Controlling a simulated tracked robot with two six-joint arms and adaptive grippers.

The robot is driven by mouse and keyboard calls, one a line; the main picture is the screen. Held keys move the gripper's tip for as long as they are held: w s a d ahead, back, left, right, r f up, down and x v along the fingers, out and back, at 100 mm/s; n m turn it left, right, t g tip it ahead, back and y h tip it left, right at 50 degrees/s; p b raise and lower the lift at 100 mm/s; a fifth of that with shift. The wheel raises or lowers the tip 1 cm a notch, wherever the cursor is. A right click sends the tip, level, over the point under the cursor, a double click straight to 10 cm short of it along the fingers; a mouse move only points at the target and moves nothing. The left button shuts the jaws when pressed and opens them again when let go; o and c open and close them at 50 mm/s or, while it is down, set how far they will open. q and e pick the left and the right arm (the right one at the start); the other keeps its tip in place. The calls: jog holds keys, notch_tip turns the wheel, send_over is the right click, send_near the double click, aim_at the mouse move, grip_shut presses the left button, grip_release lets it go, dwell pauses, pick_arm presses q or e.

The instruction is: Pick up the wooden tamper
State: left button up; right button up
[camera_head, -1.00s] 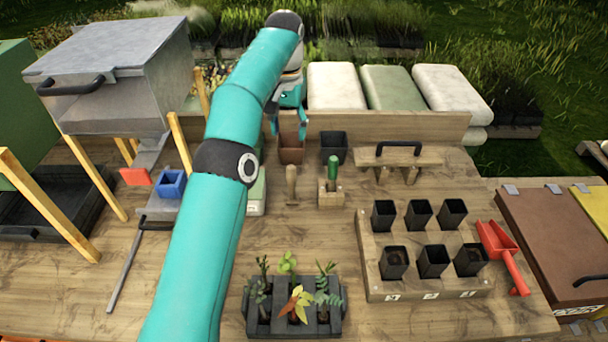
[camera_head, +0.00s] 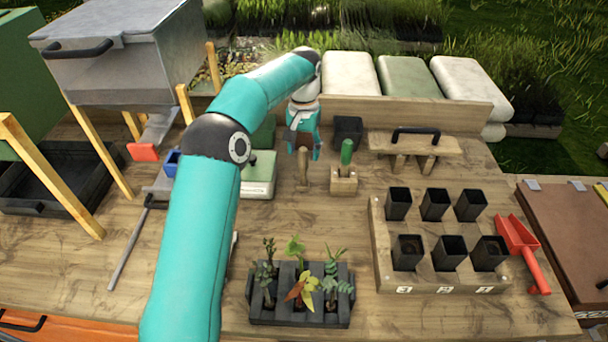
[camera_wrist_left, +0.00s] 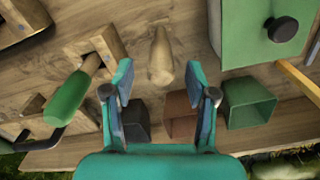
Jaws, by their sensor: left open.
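The wooden tamper (camera_head: 303,171), a slim light-wood peg, appears to stand on the table; its upper part is hidden by my left gripper (camera_head: 303,148) in the head view. In the left wrist view the tamper (camera_wrist_left: 160,55) shows just beyond the fingertips, roughly centred between them. My left gripper (camera_wrist_left: 160,80) is open and empty, its two teal fingers apart, not touching the tamper. My right gripper is not in view.
A green-handled tool (camera_head: 347,152) stands in a wooden block (camera_head: 343,181) close right of the tamper. A green box (camera_head: 260,175) is close left. Brown (camera_wrist_left: 180,115), black (camera_wrist_left: 136,120) and green (camera_wrist_left: 248,102) pots are near the fingers. A seedling tray (camera_head: 300,317) sits in front.

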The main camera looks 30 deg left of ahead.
aim_at(303, 159)
pick_arm(q)
jog(key=shift+f+p, duration=0.3)
jog(key=shift+f, duration=1.7)
grip_shut()
